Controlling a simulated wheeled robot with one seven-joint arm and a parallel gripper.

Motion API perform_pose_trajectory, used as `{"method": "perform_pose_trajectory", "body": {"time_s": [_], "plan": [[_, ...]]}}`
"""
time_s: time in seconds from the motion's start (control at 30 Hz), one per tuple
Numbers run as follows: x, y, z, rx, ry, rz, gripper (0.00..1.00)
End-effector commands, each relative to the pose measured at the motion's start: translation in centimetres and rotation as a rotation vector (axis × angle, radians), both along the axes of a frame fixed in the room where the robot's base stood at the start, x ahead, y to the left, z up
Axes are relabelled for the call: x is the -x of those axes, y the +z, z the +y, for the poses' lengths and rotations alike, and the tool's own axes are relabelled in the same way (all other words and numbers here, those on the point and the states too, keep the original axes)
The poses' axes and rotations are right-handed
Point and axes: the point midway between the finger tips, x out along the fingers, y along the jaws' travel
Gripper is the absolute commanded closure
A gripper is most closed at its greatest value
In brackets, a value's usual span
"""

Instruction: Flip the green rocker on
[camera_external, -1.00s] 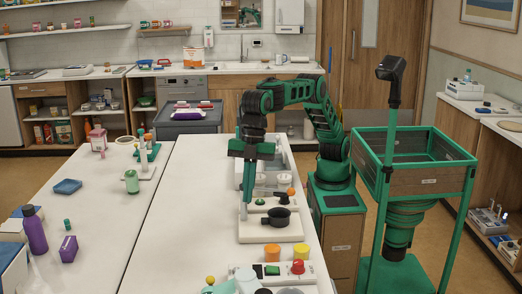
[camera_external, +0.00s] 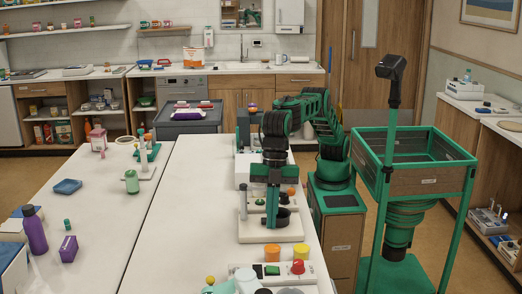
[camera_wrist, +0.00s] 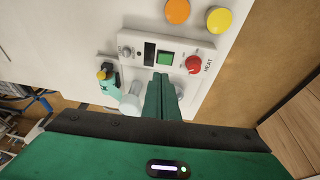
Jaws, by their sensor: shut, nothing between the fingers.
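The green rocker (camera_external: 272,270) sits on a white control panel (camera_external: 245,268) near the front edge of the table, left of a red knob (camera_external: 298,267). In the wrist view the green rocker (camera_wrist: 165,58) is set in the panel between a dark slot and the red knob (camera_wrist: 194,64), which has a "HEAT" label beside it. My gripper (camera_external: 271,224) is shut and empty, pointing down behind the panel in the external view. In the wrist view its fingertips (camera_wrist: 160,77) appear just below the rocker; I cannot tell their height above it.
An orange cylinder (camera_external: 272,252) and a yellow cylinder (camera_external: 301,250) stand just behind the panel. A white board (camera_external: 255,232) with a dark pan lies behind them, under my gripper. A teal object (camera_wrist: 107,86) and white round parts are close to the fingers. The table's left half has free room.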

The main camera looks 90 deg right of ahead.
Motion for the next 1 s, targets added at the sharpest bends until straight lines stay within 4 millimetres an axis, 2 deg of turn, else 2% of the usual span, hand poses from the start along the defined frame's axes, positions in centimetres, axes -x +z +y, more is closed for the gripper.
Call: {"method": "perform_pose_trajectory", "body": {"time_s": [0.03,0.3,0.5,0.7,1.0], "plan": [[0.0,-1.1,0.2,0.004,0.000,0.002,1.00],[-0.4,-6.0,1.7,0.004,0.000,0.002,1.00],[-0.8,-8.9,2.0,0.004,-0.001,0.001,1.00],[-1.2,-10.6,2.0,0.002,0.000,0.001,1.00],[-1.2,-10.9,2.0,0.001,0.000,0.001,1.00]]}}
